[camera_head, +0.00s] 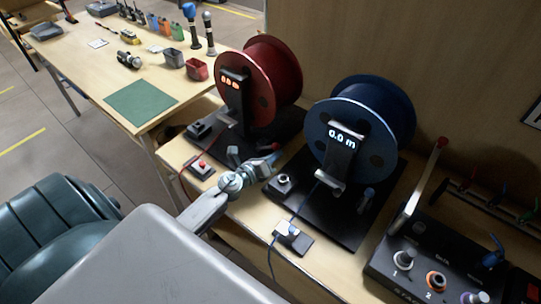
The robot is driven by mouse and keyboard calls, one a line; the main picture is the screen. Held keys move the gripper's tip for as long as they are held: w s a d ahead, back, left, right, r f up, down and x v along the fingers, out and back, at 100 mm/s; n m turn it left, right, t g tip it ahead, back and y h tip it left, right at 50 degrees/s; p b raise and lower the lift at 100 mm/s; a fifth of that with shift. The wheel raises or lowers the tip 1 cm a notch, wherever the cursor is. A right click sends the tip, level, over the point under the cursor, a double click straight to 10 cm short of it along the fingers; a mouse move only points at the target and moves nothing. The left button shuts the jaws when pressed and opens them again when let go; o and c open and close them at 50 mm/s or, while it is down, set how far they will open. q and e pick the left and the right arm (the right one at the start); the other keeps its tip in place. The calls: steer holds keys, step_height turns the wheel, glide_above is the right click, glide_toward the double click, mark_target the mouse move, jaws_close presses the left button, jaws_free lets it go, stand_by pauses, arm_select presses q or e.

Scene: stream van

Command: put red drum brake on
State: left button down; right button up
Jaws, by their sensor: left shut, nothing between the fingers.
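The red drum (262,75) stands upright on a black base at the back of the bench, with a display post in front showing orange digits. My left gripper (270,162) is shut and empty, at the front right corner of the red drum's base. A small dark part with a reddish end (266,147) shows just beyond its fingertips; it may be the brake lever. Whether the fingers touch it, and its setting, I cannot tell. My right gripper is not in view.
A small red-button box (201,167) sits left of my gripper. A control box (425,270) with knobs fills the lower right.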

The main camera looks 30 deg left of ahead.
arm_select(q)
steer(key=shift+r, duration=0.1)
stand_by(0.3)
steer(key=shift+a+r+n, duration=0.15)
steer(key=shift+r+n, duration=0.05)
steer(key=shift+n, duration=0.1)
steer(key=shift+r, duration=0.15)
steer(key=shift+a+r+n+p, duration=0.35)
steer(key=shift+r+n, duration=0.1)
steer(key=shift+n, duration=0.15)
steer(key=a+r+n+b, duration=0.1)
steer(key=a+r+n, duration=0.2)
steer(key=a+n, duration=0.2)
steer(key=shift+w+a+r+n+t+h+b, duration=0.25)
steer(key=shift+a+n+t+h+b, duration=0.15)
steer(key=shift+n, duration=0.4)
